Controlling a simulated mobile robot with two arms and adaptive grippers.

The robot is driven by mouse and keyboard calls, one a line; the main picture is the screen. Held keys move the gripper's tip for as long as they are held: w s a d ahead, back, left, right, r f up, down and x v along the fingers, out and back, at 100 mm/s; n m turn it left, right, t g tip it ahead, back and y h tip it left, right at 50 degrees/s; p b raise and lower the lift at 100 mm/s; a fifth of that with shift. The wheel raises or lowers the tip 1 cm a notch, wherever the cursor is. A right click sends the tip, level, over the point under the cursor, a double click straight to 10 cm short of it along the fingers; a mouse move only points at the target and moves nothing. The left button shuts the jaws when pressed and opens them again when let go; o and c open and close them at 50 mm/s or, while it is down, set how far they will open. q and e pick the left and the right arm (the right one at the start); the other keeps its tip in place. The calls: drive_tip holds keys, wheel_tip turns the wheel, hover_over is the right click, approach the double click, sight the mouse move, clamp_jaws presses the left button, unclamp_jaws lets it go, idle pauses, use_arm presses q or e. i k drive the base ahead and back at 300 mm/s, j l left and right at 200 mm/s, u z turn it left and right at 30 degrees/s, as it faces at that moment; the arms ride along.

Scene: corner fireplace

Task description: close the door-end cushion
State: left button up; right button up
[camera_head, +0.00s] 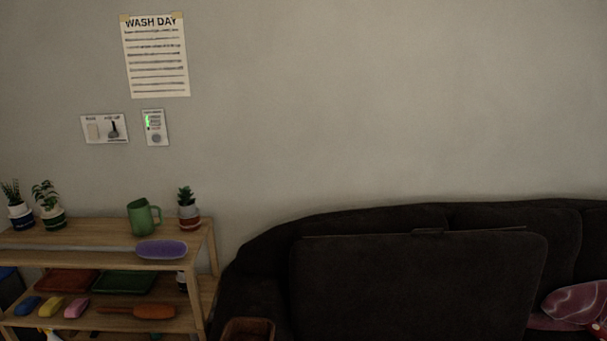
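A dark sofa (262,262) stands against the wall at the right. A large dark flat cushion (420,288) stands upright at the sofa's left end, in front of the backrest. It has a small tab or handle (427,232) at the middle of its top edge. Its lower edge is cut off by the frame, so what lies under it is hidden. I cannot tell from this view which end is the door end. Neither of my grippers shows.
A wooden shelf (95,238) stands left of the sofa, holding potted plants, a green mug (142,217), a purple dish (161,249), trays and soaps. A brown box or basket (248,329) is between shelf and sofa. A pinkish fabric (578,302) lies at the right.

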sight(436, 285)
drive_tip(key=z, duration=1.1)
